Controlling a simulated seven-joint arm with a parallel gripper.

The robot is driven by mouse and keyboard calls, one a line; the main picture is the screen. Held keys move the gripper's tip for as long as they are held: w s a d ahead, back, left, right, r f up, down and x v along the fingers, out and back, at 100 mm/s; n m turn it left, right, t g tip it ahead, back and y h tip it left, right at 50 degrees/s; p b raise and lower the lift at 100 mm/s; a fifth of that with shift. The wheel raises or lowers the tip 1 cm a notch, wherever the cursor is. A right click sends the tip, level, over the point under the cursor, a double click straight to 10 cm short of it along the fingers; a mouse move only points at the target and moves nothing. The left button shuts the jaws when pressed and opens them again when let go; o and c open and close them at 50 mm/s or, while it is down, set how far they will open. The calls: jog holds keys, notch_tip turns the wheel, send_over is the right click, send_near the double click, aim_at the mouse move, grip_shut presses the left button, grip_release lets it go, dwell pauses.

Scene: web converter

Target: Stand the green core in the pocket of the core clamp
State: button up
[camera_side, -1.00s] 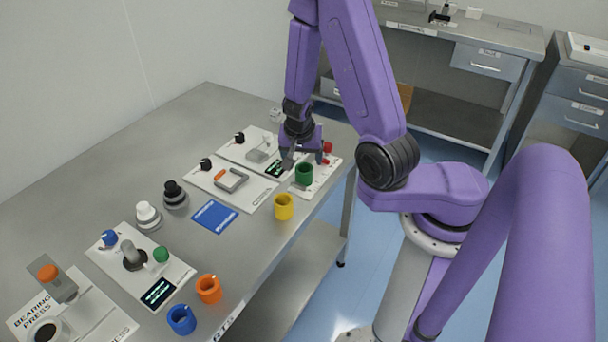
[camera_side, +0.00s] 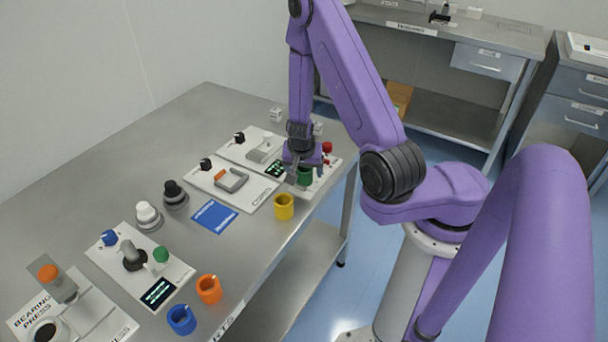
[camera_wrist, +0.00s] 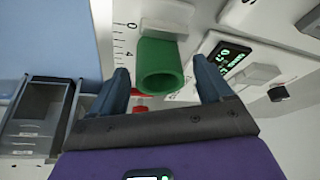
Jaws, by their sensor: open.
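The green core (camera_side: 306,177) is a hollow cylinder at the far right of the bench, partly hidden by my gripper (camera_side: 300,170). In the wrist view the green core (camera_wrist: 160,72) shows its open end between the two fingertips, with a gap on both sides. My gripper (camera_wrist: 160,66) is open and empty. A white board with a grey U-shaped fixture and an orange piece (camera_side: 231,180) lies left of the core; it looks like the core clamp, but its label is too small to read surely. I cannot make out its pocket.
A yellow core (camera_side: 284,207) stands near the front edge. Orange (camera_side: 209,289) and blue (camera_side: 181,319) cores stand further left. A white board with a scale (camera_wrist: 119,40) and a red knob (camera_side: 327,147) are close to the green core. A blue mat (camera_side: 214,216) lies mid-bench.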

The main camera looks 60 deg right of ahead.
jog(key=shift+d+f, duration=0.1)
jog(key=shift+f, duration=0.2)
jog(key=c, duration=1.1)
jog(key=shift+r, duration=0.1)
notch_tip(320, 180, up, 27)
jog(key=shift+w+a+f+n+t+y, duration=0.45)
jog(key=shift+w+a+f+n+y, duration=0.3)
jog(key=shift+a+f+n, duration=1.2)
jog(key=shift+w+a+f+n+t+y, duration=0.7)
jog(key=shift+a+f+n, duration=0.85)
jog(key=shift+n, duration=0.85)
jog(key=shift+w+a+f+n+t+y, duration=0.25)
jog(key=shift+w+a+f+n+y, duration=0.5)
jog(key=shift+a+f+n, duration=1.2)
